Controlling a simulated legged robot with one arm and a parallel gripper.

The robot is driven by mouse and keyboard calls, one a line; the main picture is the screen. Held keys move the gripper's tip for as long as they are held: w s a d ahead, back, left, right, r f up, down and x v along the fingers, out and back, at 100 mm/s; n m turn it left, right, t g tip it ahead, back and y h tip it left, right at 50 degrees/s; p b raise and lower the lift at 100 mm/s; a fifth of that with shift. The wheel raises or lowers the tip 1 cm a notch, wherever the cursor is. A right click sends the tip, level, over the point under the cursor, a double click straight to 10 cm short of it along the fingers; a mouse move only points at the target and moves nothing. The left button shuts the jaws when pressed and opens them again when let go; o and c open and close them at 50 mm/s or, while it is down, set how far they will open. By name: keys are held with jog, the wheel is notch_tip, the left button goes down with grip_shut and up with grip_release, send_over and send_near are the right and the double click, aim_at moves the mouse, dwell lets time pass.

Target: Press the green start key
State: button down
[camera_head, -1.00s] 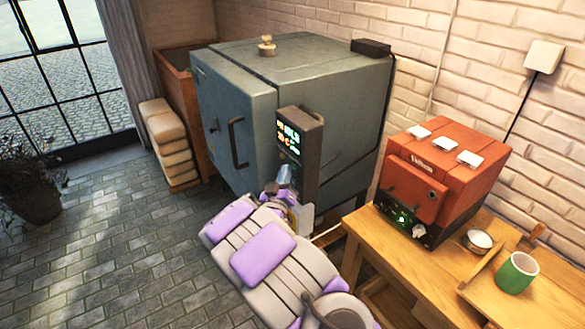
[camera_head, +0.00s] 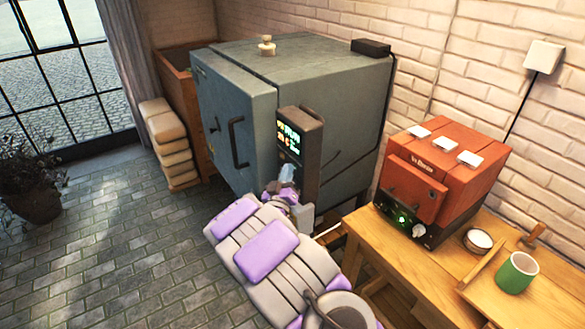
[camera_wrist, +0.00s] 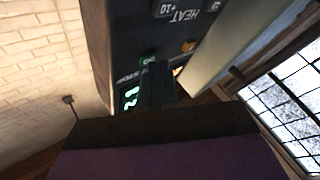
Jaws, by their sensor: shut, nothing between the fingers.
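In the wrist view my dark fingers (camera_wrist: 157,88) are together and empty, pointing at the panel. A small green key (camera_wrist: 147,60) shows just beyond the fingertips. I cannot tell whether they touch it. An amber button (camera_wrist: 188,46) is to its right. The display (camera_wrist: 131,98) shows left of the fingers.
A smaller orange kiln (camera_head: 450,165) with its own green-lit control (camera_head: 402,220) stands on a wooden table (camera_head: 365,225) at right. A green mug (camera_head: 516,273) and a small bowl (camera_head: 478,241) are nearby. The paved floor (camera_head: 110,240) at left is clear.

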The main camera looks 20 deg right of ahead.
jog(key=shift+s+a, duration=0.25)
jog(key=shift+a, duration=0.45)
jog(key=a, duration=0.1)
jog(key=s+a, duration=0.1)
jog(key=a, duration=0.2)
jog(key=shift+s+a+p, duration=0.25)
jog(key=shift+a+p, duration=0.15)
dwell(0.7)
